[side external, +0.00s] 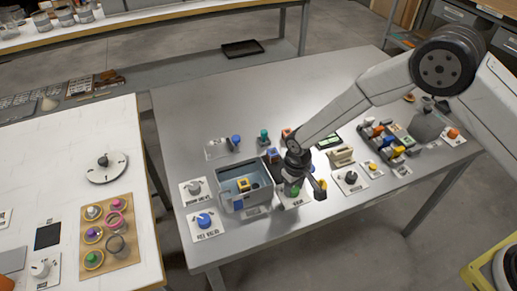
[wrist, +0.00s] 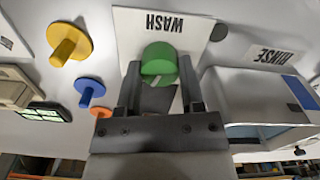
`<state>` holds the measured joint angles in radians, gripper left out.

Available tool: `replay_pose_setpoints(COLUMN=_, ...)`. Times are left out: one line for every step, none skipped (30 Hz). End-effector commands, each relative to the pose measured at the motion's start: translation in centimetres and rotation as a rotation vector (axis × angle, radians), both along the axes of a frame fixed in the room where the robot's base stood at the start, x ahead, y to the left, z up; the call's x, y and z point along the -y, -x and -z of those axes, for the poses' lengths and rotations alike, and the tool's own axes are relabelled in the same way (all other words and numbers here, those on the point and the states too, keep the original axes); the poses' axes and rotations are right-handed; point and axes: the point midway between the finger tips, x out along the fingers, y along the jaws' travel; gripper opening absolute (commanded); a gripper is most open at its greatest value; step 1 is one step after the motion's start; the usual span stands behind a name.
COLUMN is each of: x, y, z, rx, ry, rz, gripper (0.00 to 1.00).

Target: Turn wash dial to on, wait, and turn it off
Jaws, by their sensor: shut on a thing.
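The wash dial (wrist: 158,60) is a round green knob on a white plate (wrist: 195,28) marked WASH, which reads upside down in the wrist view. A small pale mark shows on the knob's near edge, but I cannot tell which setting it stands for. My gripper (wrist: 159,72) has one finger on each side of the green knob and is shut on it. In the side external view my gripper (side external: 302,188) is down at the WASH plate, and a bit of the green dial (side external: 295,191) shows beside it.
A grey-blue basin (side external: 228,194) stands just left of my gripper, beside a RINSE label (wrist: 265,56). A blue dial (side external: 204,220) and a grey knob (side external: 194,187) sit farther left. A black knob (side external: 351,177) is to the right. The table's back (side external: 240,95) is clear.

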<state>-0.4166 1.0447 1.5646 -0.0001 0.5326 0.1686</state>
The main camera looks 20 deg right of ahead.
Motion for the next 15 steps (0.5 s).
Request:
replay_pose_setpoints(x=-0.01, y=-0.05, z=-0.07, rx=0.001, ry=0.000, rz=0.046, gripper=0.00)
replay_pose_setpoints(x=-0.01, y=-0.05, z=-0.08, rx=0.001, ry=0.000, rz=0.074, gripper=0.00)
replay_pose_setpoints(x=0.00, y=-0.05, z=-0.08, rx=0.001, ry=0.000, rz=0.110, gripper=0.00)
replay_pose_setpoints(x=0.00, y=-0.05, z=-0.08, rx=0.001, ry=0.000, rz=0.138, gripper=0.00)
replay_pose_setpoints(x=0.00, y=-0.05, z=-0.08, rx=0.001, ry=0.000, rz=0.164, gripper=0.00)
replay_pose_setpoints(x=0.00, y=-0.05, z=-0.08, rx=0.001, ry=0.000, rz=0.198, gripper=0.00)
replay_pose_setpoints(x=0.00, y=-0.05, z=-0.08, rx=0.001, ry=0.000, rz=0.223, gripper=0.00)
replay_pose_setpoints(x=0.01, y=-0.05, z=-0.08, rx=0.001, ry=0.000, rz=0.246, gripper=0.00)
replay_pose_setpoints(x=0.01, y=-0.05, z=-0.08, rx=0.001, ry=0.000, rz=0.275, gripper=0.00)
replay_pose_setpoints(x=0.01, y=-0.05, z=-0.08, rx=0.001, ry=0.000, rz=0.297, gripper=0.00)
replay_pose_setpoints(x=0.01, y=-0.05, z=-0.08, rx=0.001, ry=0.000, rz=0.317, gripper=0.00)
replay_pose_setpoints(x=0.01, y=-0.05, z=-0.08, rx=0.001, ry=0.000, rz=0.341, gripper=0.00)
replay_pose_setpoints(x=0.01, y=-0.05, z=-0.08, rx=0.001, ry=0.000, rz=0.358, gripper=0.00)
replay_pose_setpoints(x=0.01, y=-0.05, z=-0.09, rx=0.001, ry=0.000, rz=0.373, gripper=0.00)
replay_pose_setpoints(x=0.02, y=-0.06, z=-0.08, rx=0.001, ry=0.000, rz=0.391, gripper=0.00)
